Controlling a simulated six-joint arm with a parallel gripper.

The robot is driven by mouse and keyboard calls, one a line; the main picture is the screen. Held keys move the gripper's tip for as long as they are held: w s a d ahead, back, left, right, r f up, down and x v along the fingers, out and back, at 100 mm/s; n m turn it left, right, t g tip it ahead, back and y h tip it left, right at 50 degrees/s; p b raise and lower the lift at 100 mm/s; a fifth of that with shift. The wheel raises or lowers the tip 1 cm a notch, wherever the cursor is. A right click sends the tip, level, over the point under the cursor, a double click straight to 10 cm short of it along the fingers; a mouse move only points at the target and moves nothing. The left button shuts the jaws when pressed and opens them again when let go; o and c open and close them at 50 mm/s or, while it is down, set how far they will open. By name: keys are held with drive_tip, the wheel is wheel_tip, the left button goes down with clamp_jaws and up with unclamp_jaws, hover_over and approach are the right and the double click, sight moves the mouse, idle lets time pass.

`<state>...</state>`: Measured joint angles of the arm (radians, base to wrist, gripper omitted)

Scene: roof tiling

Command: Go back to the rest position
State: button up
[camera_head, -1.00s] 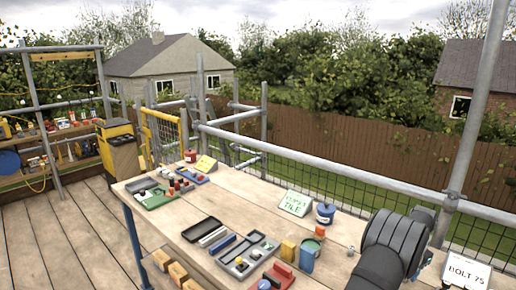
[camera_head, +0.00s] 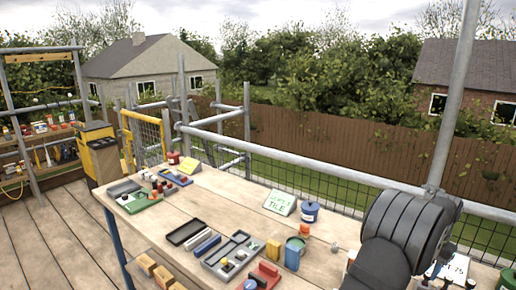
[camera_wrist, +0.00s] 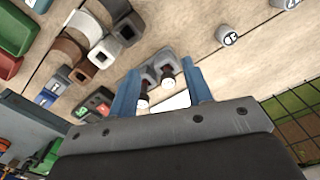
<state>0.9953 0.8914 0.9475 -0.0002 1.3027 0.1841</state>
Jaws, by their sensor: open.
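A grey piece with two openings (camera_wrist: 160,68) and two small dark-and-white cylinders show between and beyond the fingers. I cannot tell how far below the fingers they are. I see nothing clamped between the fingers. In the head view, my dark arm rises at the lower right, and its gripper end is hidden. The wooden workbench (camera_head: 215,205) lies to the left of my arm.
The bench holds a black tray (camera_head: 187,231), a compartmented tray (camera_head: 230,257), a green tray (camera_head: 143,204), a sign reading TILE (camera_head: 279,202) and a blue pot (camera_head: 310,212). A partly hidden white sign (camera_head: 455,268) is close to my arm. Metal rails (camera_head: 340,178) run behind the bench.

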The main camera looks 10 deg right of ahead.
drive_tip(key=s+a, duration=0.4)
drive_tip(key=a, duration=0.6)
drive_tip(key=s+a+f, duration=0.1)
drive_tip(key=s+a, duration=0.3)
drive_tip(key=a, duration=0.6)
drive_tip(key=s+a+m, duration=0.1)
drive_tip(key=s+a, duration=0.4)
drive_tip(key=a, duration=0.5)
drive_tip(key=shift+a+f, duration=0.15)
drive_tip(key=shift+a, duration=0.05)
drive_tip(key=w+d+r, duration=0.1)
drive_tip(key=w+d, duration=0.2)
drive_tip(key=d, duration=0.5)
drive_tip(key=w+d+r, duration=0.1)
drive_tip(key=w+d, duration=0.3)
drive_tip(key=d, duration=0.4)
drive_tip(key=shift+w+r+n, duration=0.2)
drive_tip(key=shift+r+n, duration=0.1)
drive_tip(key=shift+r, duration=0.1)
